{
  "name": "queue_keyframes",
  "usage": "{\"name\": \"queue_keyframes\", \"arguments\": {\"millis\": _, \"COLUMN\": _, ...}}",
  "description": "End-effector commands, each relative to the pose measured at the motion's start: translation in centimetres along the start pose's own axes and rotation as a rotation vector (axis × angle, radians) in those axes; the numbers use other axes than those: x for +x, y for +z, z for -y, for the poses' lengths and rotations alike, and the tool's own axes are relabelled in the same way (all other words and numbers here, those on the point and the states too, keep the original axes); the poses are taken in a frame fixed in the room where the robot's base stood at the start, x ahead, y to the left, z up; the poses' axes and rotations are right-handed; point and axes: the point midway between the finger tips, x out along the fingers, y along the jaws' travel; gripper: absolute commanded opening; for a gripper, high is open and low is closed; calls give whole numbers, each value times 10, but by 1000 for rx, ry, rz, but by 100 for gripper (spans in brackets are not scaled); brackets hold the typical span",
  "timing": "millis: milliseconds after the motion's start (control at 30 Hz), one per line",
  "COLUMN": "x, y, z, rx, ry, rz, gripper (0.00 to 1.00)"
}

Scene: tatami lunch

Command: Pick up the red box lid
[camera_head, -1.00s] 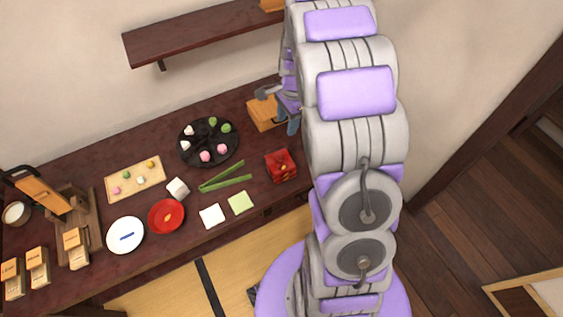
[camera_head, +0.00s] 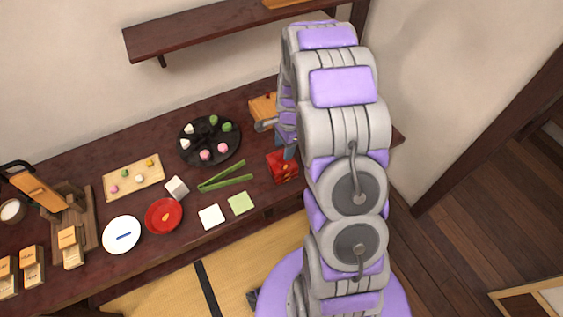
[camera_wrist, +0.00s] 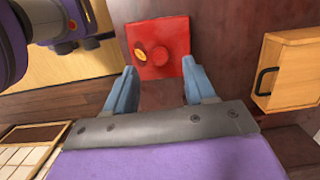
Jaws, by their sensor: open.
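The red box (camera_head: 280,166) stands near the front right of the dark table, partly hidden by my arm in the head view. Its red lid (camera_wrist: 172,40) fills the upper middle of the wrist view, with a round red knob and a gold mark on top. My gripper (camera_wrist: 160,85) is open, its two blue fingers apart and empty. The fingertips point toward the lid's near edge, one toward each side. I cannot tell their height above it. In the head view the gripper (camera_head: 290,150) shows only in part, beside the box.
A wooden drawer box (camera_wrist: 290,70) stands to the right in the wrist view. Green tongs (camera_head: 226,177), a black tray of sweets (camera_head: 209,141), a red dish (camera_head: 164,217) and a white plate (camera_head: 122,235) lie left of the red box. A wall shelf (camera_head: 215,32) hangs above.

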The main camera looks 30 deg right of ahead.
Motion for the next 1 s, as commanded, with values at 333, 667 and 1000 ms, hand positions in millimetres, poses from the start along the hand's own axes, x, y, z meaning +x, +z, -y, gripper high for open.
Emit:
{"name": "queue_keyframes", "arguments": {"millis": 333, "x": 43, "y": 3, "z": -1, "rx": 0, "ry": 3, "rz": 2, "gripper": 55}}
{"name": "queue_keyframes", "arguments": {"millis": 667, "x": 41, "y": 2, "z": 0, "rx": 0, "ry": 1, "rz": 1, "gripper": 39}}
{"name": "queue_keyframes", "arguments": {"millis": 1000, "x": 41, "y": 2, "z": 0, "rx": 0, "ry": 1, "rz": 0, "gripper": 7}}
